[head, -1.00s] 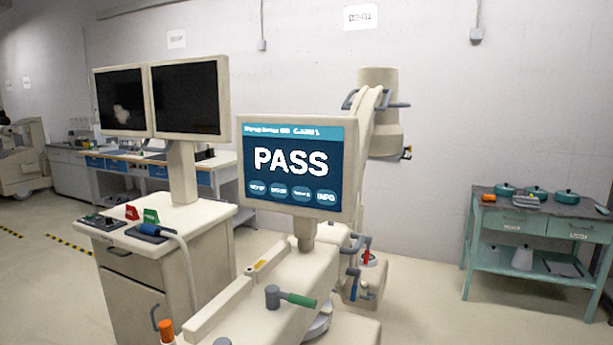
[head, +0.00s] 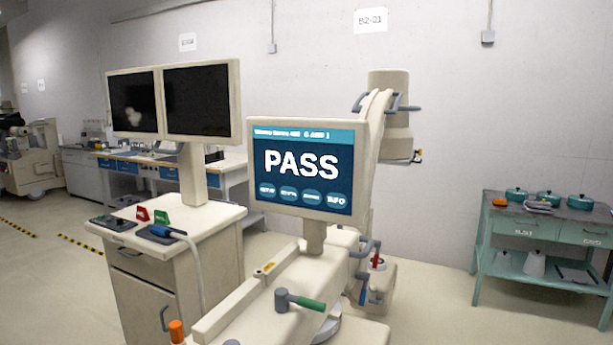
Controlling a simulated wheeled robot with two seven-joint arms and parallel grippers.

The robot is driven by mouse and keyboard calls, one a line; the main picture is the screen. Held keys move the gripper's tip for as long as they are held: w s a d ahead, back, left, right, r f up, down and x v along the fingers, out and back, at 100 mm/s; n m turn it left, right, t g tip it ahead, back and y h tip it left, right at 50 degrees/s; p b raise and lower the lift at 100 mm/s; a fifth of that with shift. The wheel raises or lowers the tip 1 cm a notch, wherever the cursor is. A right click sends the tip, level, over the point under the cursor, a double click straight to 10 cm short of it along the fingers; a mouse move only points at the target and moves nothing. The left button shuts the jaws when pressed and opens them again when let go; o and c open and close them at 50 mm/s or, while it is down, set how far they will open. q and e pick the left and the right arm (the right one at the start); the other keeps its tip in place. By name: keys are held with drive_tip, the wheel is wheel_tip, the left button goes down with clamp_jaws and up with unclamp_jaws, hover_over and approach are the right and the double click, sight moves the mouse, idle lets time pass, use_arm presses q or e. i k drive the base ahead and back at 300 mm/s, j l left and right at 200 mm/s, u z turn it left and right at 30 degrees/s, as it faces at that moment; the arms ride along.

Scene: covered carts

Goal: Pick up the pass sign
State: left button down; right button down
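Any lettering on the two signs is too small to read. A large screen (head: 302,166) on the beige machine in the middle shows the word PASS in white on blue. Neither of my grippers is in view.
The beige cart (head: 165,288) carries two dark monitors (head: 203,101) and a blue-handled probe (head: 165,233). A green-handled hammer-like tool (head: 300,301) lies on the machine. A teal table (head: 548,235) with pots stands at right. Floor (head: 440,310) is clear between machine and table.

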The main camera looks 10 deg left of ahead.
sight(160, 216)
drive_tip(key=j+u, duration=0.15)
drive_tip(key=j, duration=0.65)
drive_tip(key=j+u, duration=0.1)
drive_tip(key=j, duration=0.7)
drive_tip(key=i+j+u, duration=0.15)
drive_tip(key=j, duration=0.65)
drive_tip(key=j+u, duration=0.1)
drive_tip(key=j, duration=0.7)
drive_tip(key=i+j, duration=0.2)
drive_tip(key=j, duration=0.2)
drive_tip(key=i+j+u, duration=0.2)
drive_tip(key=i+j, duration=0.15)
drive_tip(key=i, duration=0.15)
drive_tip(key=i+j+u, duration=0.2)
drive_tip(key=i, duration=0.3)
drive_tip(key=i+l+u, duration=0.3)
drive_tip(key=i+l, duration=0.7)
drive_tip(key=i, duration=0.05)
